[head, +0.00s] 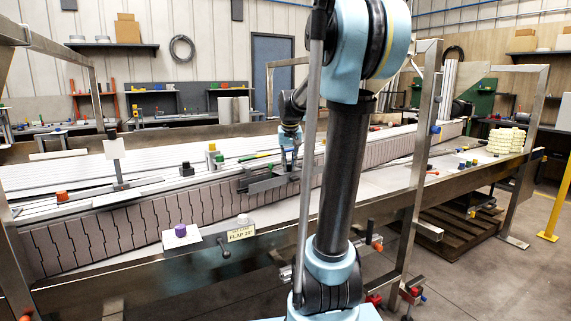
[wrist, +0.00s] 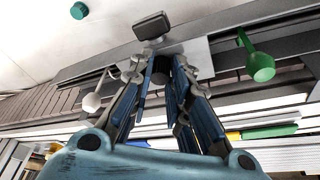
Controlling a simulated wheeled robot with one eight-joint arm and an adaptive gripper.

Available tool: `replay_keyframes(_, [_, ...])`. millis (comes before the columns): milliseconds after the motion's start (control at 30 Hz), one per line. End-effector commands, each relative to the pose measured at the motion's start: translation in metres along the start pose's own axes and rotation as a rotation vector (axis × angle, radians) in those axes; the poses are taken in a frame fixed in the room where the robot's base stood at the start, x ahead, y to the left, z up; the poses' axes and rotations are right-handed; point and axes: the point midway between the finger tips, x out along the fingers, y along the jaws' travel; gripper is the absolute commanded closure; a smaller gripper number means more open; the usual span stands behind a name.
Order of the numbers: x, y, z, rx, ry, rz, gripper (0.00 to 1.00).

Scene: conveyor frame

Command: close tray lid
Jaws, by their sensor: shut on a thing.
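My gripper (head: 290,168) reaches down to the near side of the conveyor, at a grey metal plate (head: 266,184). In the wrist view my gripper (wrist: 163,68) has its blue fingers close together around a small dark knob-like piece (wrist: 161,75) by the grey plate (wrist: 198,55). A dark grey block (wrist: 151,25) stands just beyond the fingertips. I cannot tell for sure which part is the tray lid, or how far open it is. The fingers hide most of the held piece.
A green ball-ended lever (wrist: 260,66) is right of the fingers, and a white knob (wrist: 92,102) is left. A purple cap (head: 180,230) and a "FLAP" label (head: 241,234) sit on the front ledge. A steel post (head: 425,150) stands right of my arm.

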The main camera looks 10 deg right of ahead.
Motion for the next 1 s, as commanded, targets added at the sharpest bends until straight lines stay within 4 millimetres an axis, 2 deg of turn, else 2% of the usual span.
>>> replay_keyframes(200, [0.0, 0.0, 0.002, 0.003, 0.011, -0.008, 1.0])
replay_keyframes(233, [0.0, 0.0, 0.002, 0.003, 0.011, -0.008, 0.76])
replay_keyframes(300, [0.0, 0.0, 0.002, 0.003, 0.011, -0.008, 0.63])
replay_keyframes(733, [-0.004, 0.0, 0.001, 0.002, 0.011, -0.007, 0.63])
replay_keyframes(867, [-0.018, 0.001, 0.001, 0.002, 0.011, -0.007, 0.63])
replay_keyframes(1000, [-0.041, 0.001, 0.002, 0.002, 0.011, -0.007, 0.63])
